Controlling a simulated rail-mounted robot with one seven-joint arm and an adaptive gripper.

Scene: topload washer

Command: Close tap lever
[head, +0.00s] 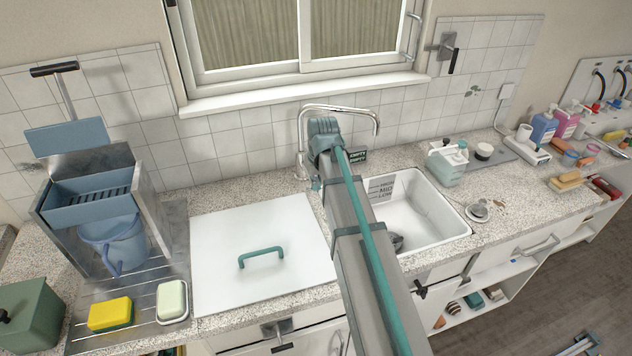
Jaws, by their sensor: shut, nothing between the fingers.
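The chrome tap (352,108) stands at the back of the sink (437,212), its spout arching right over the basin. My gripper (324,132) is at the far end of my arm, in front of the tap's upright, and looks shut and empty. Its fingertips are hard to make out. My arm hides part of the tap's base, so I cannot tell how the lever stands or whether my gripper touches it. A small teal piece (316,185) shows low beside the tap's base; I cannot tell if it is the lever.
A white lid (222,222) with a teal handle lies left of the sink. A blue jug (112,243) and sponges stand farther left. A soap dispenser (448,165) stands right of the tap. A black-handled wall fitting (447,46) is above. The window sill is behind.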

